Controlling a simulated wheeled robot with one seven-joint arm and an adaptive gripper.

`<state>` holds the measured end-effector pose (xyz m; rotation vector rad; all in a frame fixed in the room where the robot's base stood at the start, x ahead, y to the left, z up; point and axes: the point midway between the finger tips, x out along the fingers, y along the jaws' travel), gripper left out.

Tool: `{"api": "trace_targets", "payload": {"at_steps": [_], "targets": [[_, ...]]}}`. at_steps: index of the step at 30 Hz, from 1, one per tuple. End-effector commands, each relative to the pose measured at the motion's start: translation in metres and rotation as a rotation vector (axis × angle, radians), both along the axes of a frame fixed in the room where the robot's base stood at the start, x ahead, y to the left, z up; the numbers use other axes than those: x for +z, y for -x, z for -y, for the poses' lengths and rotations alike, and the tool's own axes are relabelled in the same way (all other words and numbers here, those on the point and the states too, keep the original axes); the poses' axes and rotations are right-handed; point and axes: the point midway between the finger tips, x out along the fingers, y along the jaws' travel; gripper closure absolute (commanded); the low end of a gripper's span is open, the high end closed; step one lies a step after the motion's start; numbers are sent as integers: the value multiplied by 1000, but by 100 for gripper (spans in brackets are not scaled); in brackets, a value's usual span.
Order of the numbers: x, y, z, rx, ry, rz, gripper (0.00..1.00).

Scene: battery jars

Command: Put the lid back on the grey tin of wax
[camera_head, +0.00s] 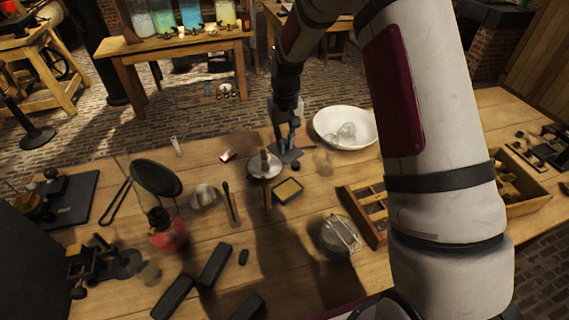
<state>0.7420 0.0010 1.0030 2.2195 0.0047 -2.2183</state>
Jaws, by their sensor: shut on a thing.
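The grey tin of wax (276,200) stands open on the wooden table, with yellowish wax showing inside its dark square rim. My gripper (286,146) points down, behind the tin in the picture. It is shut on a flat grey plate that looks like the lid (291,156). The lid appears tilted, and I cannot tell whether it touches the table. It is apart from the tin. The fingertips are small and partly merge with the lid.
A shallow dish (264,166) with a small upright object sits left of the lid. A white bowl (357,126) with glassware stands behind right. A wooden compartment box (352,202) lies right of the tin. A round pan (157,177) and red burner (167,236) are left.

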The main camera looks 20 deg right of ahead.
Motion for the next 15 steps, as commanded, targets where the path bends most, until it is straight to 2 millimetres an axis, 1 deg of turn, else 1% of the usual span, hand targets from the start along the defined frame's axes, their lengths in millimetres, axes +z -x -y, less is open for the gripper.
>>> {"api": "trace_targets", "payload": {"at_steps": [1, 3, 5, 6, 8, 11, 15], "targets": [[-17, -5, 0, 0, 0, -2, 100], [-33, -3, 1, 7, 0, -2, 100], [-46, 1, 1, 34, 0, -2, 100], [-54, 4, 1, 67, 0, -4, 100], [-63, 7, 1, 140, 0, -2, 100], [-75, 14, 2, 330, 0, -4, 100], [-84, 20, 2, 672, -1, -5, 100]]}}
